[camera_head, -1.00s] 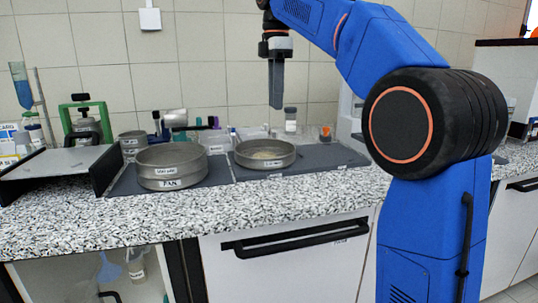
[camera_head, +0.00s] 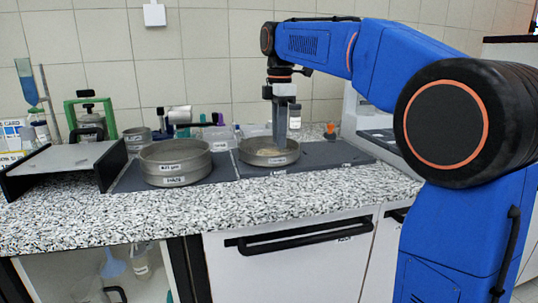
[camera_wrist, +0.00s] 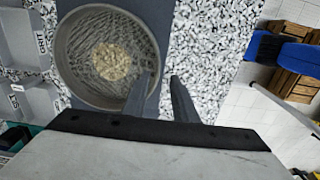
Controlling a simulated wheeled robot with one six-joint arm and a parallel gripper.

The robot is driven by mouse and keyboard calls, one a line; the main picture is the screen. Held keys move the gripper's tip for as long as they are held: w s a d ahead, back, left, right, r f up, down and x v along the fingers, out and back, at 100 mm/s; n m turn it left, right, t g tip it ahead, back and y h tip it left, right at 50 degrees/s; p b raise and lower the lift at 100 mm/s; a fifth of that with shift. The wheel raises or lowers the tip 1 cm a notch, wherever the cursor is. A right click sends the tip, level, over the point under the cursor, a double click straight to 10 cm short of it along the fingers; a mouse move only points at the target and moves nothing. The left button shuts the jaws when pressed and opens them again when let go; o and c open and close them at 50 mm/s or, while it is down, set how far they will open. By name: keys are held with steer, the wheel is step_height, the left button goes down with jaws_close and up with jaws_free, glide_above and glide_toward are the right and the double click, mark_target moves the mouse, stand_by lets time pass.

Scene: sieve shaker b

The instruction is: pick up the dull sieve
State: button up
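A shallow round grey metal sieve (camera_head: 270,159) stands on a dark mat at the right. Beige grains lie on its mesh, and the sieve also shows in the wrist view (camera_wrist: 78,72). A deeper grey sieve stack (camera_head: 176,172) with two white labels stands to its left. Both have a dull grey finish; I cannot tell for certain which is the dull sieve. My gripper (camera_head: 280,142) points down at the shallow sieve. In the wrist view, my gripper (camera_wrist: 160,77) is open, one finger over the sieve's inside and the other outside its rim. Contact cannot be told.
A low grey platform with black sides (camera_head: 68,162) stands left of the mat (camera_head: 318,156). Small bottles and a white-capped jar (camera_head: 295,117) stand behind the sieves. A pale device (camera_head: 362,112) stands at the right. The speckled counter front (camera_head: 270,194) is clear.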

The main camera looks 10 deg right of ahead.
steer(key=shift+w+a+f, duration=0.1)
steer(key=shift+a+f, duration=0.05)
steer(key=shift+f, duration=2.55)
jaws_close()
